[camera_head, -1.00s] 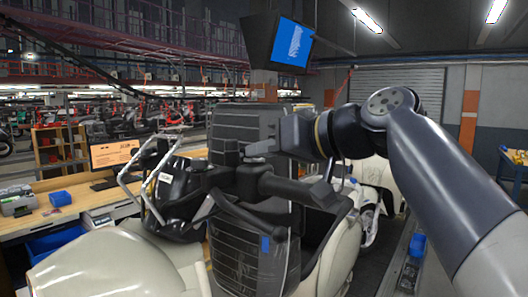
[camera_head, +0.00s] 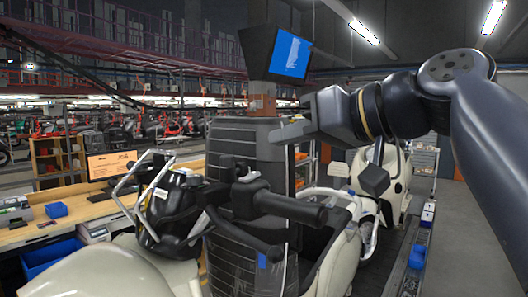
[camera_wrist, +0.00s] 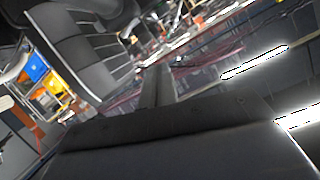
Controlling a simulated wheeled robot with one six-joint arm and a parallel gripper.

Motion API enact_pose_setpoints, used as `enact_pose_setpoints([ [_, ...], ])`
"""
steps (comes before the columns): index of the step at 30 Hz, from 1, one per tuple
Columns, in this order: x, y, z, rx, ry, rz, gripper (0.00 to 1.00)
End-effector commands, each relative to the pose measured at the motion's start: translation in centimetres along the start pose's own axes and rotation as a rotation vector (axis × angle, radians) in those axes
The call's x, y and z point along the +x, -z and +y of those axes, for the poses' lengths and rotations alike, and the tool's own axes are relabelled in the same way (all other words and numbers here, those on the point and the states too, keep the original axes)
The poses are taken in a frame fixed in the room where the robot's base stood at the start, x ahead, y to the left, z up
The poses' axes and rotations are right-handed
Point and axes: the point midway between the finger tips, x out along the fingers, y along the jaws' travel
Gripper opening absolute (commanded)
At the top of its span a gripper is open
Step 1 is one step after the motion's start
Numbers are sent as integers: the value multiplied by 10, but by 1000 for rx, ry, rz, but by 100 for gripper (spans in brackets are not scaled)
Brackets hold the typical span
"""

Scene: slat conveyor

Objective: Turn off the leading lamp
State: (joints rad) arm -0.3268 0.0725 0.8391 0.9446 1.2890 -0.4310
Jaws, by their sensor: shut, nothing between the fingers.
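The near cream scooter (camera_head: 95,268) fills the lower left and middle of the head view. Its black handlebar (camera_head: 270,203) crosses the middle. I cannot make out a lit lamp or a lamp switch on it. My gripper (camera_head: 280,136) is shut and empty, above the handlebar and apart from it, in front of the black ribbed column-like part (camera_head: 237,150). In the wrist view its fingers (camera_wrist: 158,82) show as one dark bar, touching nothing. A second cream scooter (camera_head: 393,178) stands further back on the line; its lamp is not clear either.
A hanging screen (camera_head: 291,55) is above and behind my gripper. A wooden workbench (camera_head: 75,228) with a monitor (camera_head: 111,165) and blue bins stands at the left. Ceiling lights (camera_head: 363,31) are overhead. Grey floor (camera_head: 470,235) is open at the right.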

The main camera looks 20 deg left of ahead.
Motion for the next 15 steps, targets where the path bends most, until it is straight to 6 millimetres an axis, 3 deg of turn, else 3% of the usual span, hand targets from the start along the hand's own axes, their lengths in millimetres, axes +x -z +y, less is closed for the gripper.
enact_pose_setpoints([
  [6, -26, -1, -1, 1, -1, 0, 0],
  [15, -32, 0, -2, 1, 1, -2, 0],
])
